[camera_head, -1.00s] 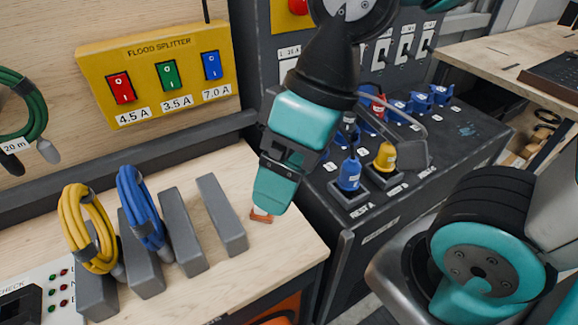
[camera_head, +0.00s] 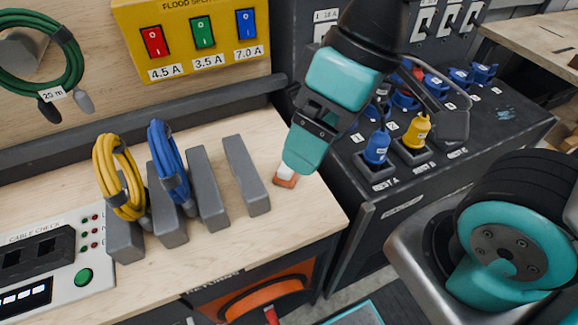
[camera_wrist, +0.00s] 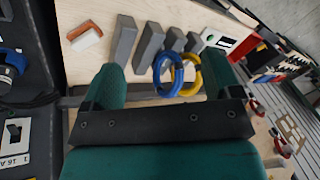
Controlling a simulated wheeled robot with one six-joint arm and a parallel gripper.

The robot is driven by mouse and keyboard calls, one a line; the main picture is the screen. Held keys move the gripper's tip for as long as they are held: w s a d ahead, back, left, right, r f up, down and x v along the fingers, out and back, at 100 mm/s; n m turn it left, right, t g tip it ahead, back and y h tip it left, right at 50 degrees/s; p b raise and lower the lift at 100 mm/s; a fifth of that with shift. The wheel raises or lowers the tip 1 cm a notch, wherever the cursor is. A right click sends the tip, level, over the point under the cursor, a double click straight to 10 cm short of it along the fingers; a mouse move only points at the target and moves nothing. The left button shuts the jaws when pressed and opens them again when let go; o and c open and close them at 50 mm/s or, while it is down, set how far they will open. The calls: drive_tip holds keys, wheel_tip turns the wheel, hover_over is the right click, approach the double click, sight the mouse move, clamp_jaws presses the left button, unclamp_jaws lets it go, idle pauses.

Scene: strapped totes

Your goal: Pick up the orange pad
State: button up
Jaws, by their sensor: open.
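The orange pad (camera_head: 286,181) is a small block with a white part on top. It lies on the wooden bench near its right edge, right of the grey upright blocks. My gripper (camera_head: 303,166) is above and just right of it in the head view and partly covers it; I cannot tell the exact height. In the wrist view my gripper (camera_wrist: 165,76) has its two teal fingers wide apart with nothing held between them. There the pad (camera_wrist: 86,38) lies at upper left, beyond the left finger and outside the gap.
Several grey blocks (camera_head: 246,176) stand left of the pad. A yellow cable coil (camera_head: 118,176) and a blue one (camera_head: 168,163) hang on them. A dark socket cabinet (camera_head: 385,205) with blue and yellow plugs stands right of the bench (camera_head: 235,240). Bare wood lies in front of the pad.

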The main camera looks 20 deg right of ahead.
drive_tip(key=shift+w, duration=0.3)
drive_tip(key=c, duration=0.4)
drive_tip(key=w+d+f+m+h+b, duration=0.1)
drive_tip(key=w+d+f+m+h, duration=0.15)
drive_tip(key=w+f+m, duration=0.45)
drive_tip(key=w+d+f+m+h, duration=0.2)
drive_tip(key=w+d+m, duration=0.1)
drive_tip(key=w+m, duration=0.7)
drive_tip(key=shift+n, duration=0.5)
drive_tip(key=f, duration=0.7)
drive_tip(key=w+f+p, duration=0.1)
drive_tip(key=f, duration=0.3)
drive_tip(key=shift+f, duration=0.2)
drive_tip(key=shift+a+f+p, duration=0.2)
drive_tip(key=shift+f+p, duration=0.3)
drive_tip(key=shift+f, duration=1.1)
drive_tip(key=shift+a+f+p, duration=0.15)
drive_tip(key=shift+f+p, duration=0.3)
drive_tip(key=shift+f, duration=1.1)
